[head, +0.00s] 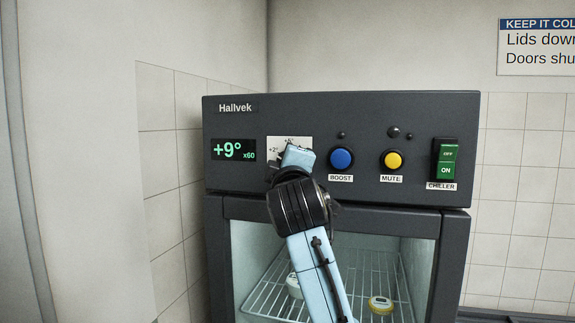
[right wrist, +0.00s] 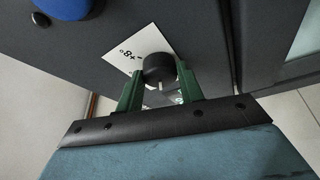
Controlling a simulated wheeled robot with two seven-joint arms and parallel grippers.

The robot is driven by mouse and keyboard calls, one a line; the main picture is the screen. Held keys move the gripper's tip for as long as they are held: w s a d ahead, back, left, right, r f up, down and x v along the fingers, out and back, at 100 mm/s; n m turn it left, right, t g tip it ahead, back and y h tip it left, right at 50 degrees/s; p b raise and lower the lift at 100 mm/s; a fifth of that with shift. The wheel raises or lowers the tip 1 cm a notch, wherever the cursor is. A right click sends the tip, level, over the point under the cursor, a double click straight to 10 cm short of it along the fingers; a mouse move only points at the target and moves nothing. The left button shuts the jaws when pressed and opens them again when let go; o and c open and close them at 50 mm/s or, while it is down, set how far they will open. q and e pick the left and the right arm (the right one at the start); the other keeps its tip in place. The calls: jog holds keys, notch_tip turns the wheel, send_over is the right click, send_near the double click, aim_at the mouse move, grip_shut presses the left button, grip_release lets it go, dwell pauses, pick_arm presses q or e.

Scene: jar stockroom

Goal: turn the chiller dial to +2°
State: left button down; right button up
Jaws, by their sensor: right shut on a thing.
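The dial plate (head: 304,144) is white, with +2° and +5° marks partly visible above my right gripper (head: 280,165). In the right wrist view the black dial knob (right wrist: 158,68) sits between the green fingers of the right gripper (right wrist: 160,84), which is shut on it. A +8° mark shows beside the knob there. The gripper and arm hide most of the dial in the head view, so its pointer cannot be read. My left gripper is not in view.
Right of the dial are the blue BOOST button (head: 341,159), the yellow MUTE button (head: 392,160) and the green CHILLER switch (head: 447,160) with OFF and ON halves. Below, a glass door (head: 400,255) shows a wire shelf with jars (head: 381,304).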

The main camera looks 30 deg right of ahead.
jog(key=o, duration=1)
jog(key=shift+s, duration=0.1)
jog(key=b+v, duration=0.3)
jog(key=v, duration=1)
jog(key=shift+s+a, duration=0.1)
jog(key=shift+a, duration=0.05)
jog(key=shift+f, duration=0.1)
